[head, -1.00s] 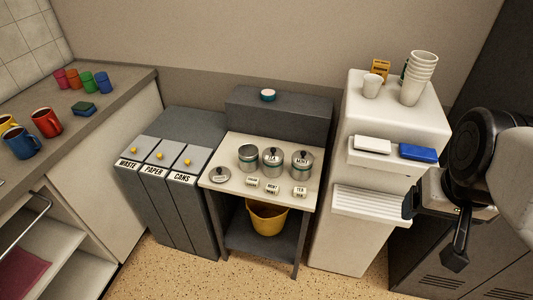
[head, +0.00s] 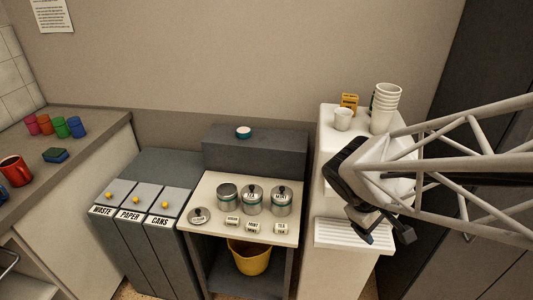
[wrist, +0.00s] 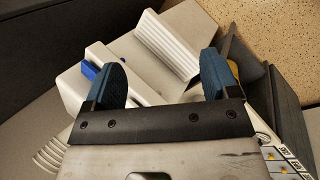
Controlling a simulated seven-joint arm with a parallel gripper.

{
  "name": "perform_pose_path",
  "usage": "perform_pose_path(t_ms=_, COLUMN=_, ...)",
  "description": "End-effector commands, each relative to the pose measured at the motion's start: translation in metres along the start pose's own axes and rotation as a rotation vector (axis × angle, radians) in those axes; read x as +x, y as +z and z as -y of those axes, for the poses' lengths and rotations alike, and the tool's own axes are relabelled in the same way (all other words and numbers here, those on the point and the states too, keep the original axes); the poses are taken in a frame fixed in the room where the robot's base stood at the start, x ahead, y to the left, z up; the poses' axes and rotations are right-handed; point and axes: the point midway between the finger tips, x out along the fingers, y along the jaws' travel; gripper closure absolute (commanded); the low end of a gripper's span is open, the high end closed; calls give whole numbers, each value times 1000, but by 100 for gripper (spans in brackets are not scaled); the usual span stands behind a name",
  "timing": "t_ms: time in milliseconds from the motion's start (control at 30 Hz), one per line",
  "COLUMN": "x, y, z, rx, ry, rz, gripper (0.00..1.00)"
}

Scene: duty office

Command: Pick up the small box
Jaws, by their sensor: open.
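A small yellow box (head: 349,102) with dark print stands at the back of the white unit's top (head: 334,145), behind a white cup. I take it as the small box. My gripper (head: 384,238) is open and empty, pointing down in front of the white unit, lower and nearer than the yellow box. In the wrist view the two blue-padded fingers (wrist: 163,80) are spread, with the white unit's ledges beyond them. The yellow box is not visible there. A blue thing (wrist: 89,70) shows beside the left finger. My arm hides the unit's middle ledge in the head view.
A white cup (head: 342,119) and a stack of white cups (head: 384,108) stand near the yellow box. Left are a small table (head: 214,188) with tins, labelled bins (head: 136,200) and a counter (head: 85,127) with mugs. A dark cabinet (head: 455,110) stands right.

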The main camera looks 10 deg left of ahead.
Motion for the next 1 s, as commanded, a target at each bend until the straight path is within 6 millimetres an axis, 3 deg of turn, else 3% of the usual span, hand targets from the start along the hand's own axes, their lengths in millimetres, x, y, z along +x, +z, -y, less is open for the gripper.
perform_pose_path(t_ms=267, x=29, y=-73, z=14, rx=-390, ry=197, rz=57, gripper=19)
perform_pose_path(t_ms=567, x=54, y=-158, z=50, rx=-802, ry=421, rz=88, gripper=19)
perform_pose_path(t_ms=767, x=64, y=-218, z=86, rx=-1068, ry=589, rz=87, gripper=19)
perform_pose_path(t_ms=1000, x=71, y=-296, z=149, rx=-1387, ry=833, rz=60, gripper=19)
